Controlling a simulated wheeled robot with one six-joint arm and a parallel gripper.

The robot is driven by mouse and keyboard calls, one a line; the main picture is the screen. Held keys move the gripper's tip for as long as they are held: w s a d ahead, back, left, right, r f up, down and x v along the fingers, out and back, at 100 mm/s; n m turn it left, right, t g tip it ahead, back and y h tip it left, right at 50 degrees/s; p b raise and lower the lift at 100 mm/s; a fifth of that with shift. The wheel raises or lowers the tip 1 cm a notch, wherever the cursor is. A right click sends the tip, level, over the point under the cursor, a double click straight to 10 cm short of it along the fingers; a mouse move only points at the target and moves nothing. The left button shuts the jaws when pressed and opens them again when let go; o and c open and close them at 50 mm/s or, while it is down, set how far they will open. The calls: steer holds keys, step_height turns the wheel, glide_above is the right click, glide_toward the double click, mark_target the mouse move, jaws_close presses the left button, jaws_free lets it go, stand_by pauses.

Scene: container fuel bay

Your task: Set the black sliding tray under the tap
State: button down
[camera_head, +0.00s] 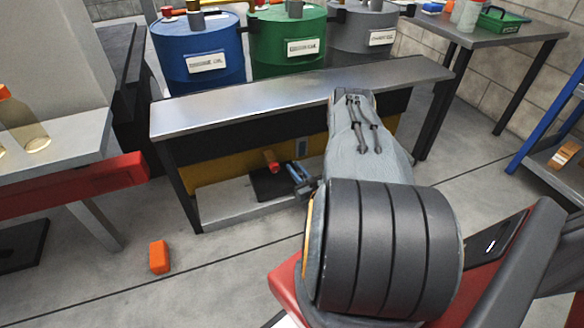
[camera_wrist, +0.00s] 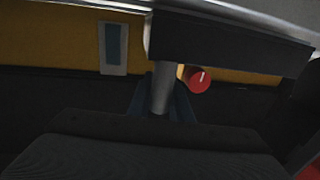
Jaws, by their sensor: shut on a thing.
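The black sliding tray (camera_head: 268,187) lies flat on the low grey shelf under the steel-topped bench. The red-ended tap (camera_head: 271,161) sticks out from the yellow panel, above the tray in the head view. My gripper (camera_head: 301,178), with blue fingers, is at the tray's right side, shut on it. In the wrist view my gripper (camera_wrist: 160,108) has its fingers around a grey bar at the tray's edge. The exact grip contact is dark and partly hidden.
Blue (camera_head: 200,55), green (camera_head: 287,40) and grey (camera_head: 362,35) drums stand behind. An orange block (camera_head: 159,257) lies on the floor, which is otherwise clear in front.

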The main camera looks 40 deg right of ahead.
steer(key=shift+a, duration=0.25)
steer(key=c, duration=1.6)
jaws_free()
steer(key=shift+w+a, duration=0.1)
steer(key=shift+a, duration=0.05)
steer(key=shift+s, duration=0.55)
steer(key=s+p, duration=0.1)
steer(key=s, duration=0.3)
steer(key=s+a+p, duration=0.1)
steer(key=s, duration=0.1)
steer(key=shift+s+p, duration=0.35)
